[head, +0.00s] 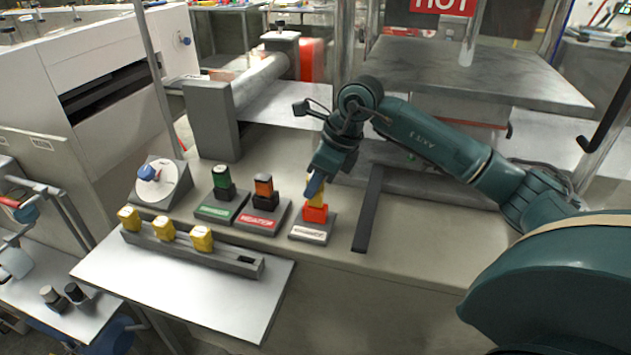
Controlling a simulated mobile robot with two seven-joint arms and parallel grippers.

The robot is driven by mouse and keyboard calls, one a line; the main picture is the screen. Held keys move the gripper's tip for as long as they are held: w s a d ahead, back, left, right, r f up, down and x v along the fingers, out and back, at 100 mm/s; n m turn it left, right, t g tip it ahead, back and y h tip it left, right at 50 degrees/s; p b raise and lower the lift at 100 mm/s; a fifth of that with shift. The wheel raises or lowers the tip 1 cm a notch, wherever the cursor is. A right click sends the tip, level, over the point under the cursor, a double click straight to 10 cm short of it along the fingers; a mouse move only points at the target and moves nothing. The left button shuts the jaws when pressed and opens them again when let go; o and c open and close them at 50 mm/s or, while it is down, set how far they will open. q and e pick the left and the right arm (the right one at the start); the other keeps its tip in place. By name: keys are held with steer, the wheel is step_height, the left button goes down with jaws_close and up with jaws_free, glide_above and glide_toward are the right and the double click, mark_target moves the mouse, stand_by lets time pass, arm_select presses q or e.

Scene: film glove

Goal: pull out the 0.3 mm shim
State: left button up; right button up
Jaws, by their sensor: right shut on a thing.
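My right gripper (315,186) reaches in from the right and points down. It is shut on a small yellow piece (314,200) that shows only partly between the fingers. The yellow piece is directly above a red block (315,214) on a grey plate (303,234) with a white label; I cannot tell whether they touch. Three yellow-topped pieces, left (129,218), middle (163,229) and right (201,239), stand in a dark grey rack (233,258), whose right end is empty. No thickness marking is readable, so I cannot tell which piece is the 0.3 mm shim. My left gripper is out of view.
Left of the red block stand an orange-topped switch (264,187) on a red-labelled plate and a green-topped switch (222,179). A blue-knobbed dial (150,172) is farther left. A dark bar (368,210) lies to the right. The white shelf (185,297) is clear in front.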

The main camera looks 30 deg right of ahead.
steer(key=shift+r+p, duration=0.9)
steer(key=shift+r, duration=0.45)
steer(key=shift+r+p, duration=1.05)
steer(key=shift+r, duration=0.5)
